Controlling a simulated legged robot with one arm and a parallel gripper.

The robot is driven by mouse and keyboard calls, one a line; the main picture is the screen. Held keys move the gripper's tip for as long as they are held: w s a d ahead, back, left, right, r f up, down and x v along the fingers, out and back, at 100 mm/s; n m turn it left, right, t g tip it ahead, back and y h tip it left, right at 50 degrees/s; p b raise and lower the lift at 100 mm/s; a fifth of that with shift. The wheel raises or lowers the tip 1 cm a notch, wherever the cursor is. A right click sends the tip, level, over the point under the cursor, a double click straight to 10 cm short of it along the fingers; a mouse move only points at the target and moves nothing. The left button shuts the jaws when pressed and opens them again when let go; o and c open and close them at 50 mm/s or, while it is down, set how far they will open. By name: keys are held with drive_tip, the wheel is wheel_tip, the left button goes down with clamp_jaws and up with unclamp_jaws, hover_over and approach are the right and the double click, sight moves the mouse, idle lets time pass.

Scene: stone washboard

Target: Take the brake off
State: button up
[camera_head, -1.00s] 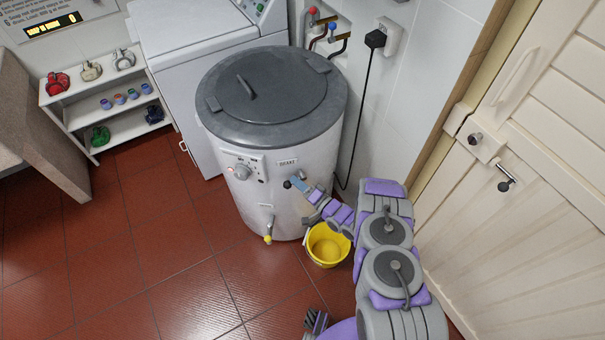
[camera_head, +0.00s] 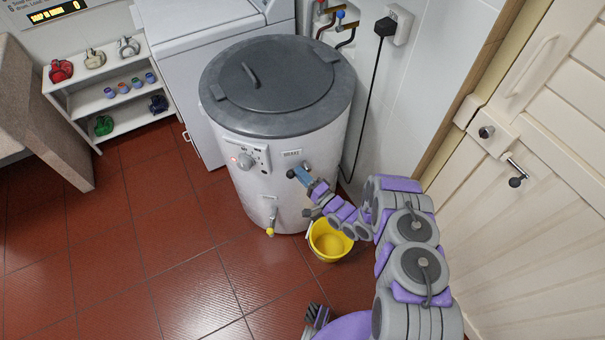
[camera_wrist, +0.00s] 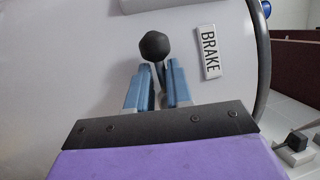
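The brake lever's dark round knob (camera_wrist: 154,46) stands out from the white drum machine just left of the BRAKE label (camera_wrist: 210,52) in the wrist view. It also shows in the head view (camera_head: 290,173), below the label (camera_head: 291,154). My gripper (camera_wrist: 158,72) has its blue fingers on either side of the lever's thin stem, right behind the knob. In the head view my gripper (camera_head: 299,174) reaches the knob from the right. The fingers are close together; whether they press on the stem I cannot tell.
The drum machine's grey lid (camera_head: 277,84) is closed. A dial (camera_head: 244,161) with a red light sits left of the lever. A yellow bucket (camera_head: 328,241) stands below on the red tiles, near a yellow-tipped spout (camera_head: 271,222). A white door (camera_head: 540,150) is at right.

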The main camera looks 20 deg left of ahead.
drive_tip(key=shift+o, duration=1.4)
drive_tip(key=shift+s+a+g, duration=0.3)
drive_tip(key=shift+s+a, duration=0.15)
drive_tip(key=shift+s, duration=0.3)
drive_tip(key=shift+w, duration=0.1)
drive_tip(key=shift+f+p+v, duration=0.15)
drive_tip(key=shift+p+v, duration=0.5)
drive_tip(key=shift+v, duration=3.65)
drive_tip(key=shift+f+p+v, duration=0.1)
drive_tip(key=shift+p+v, duration=0.55)
drive_tip(key=shift+v, duration=3.65)
drive_tip(key=shift+w, duration=0.1)
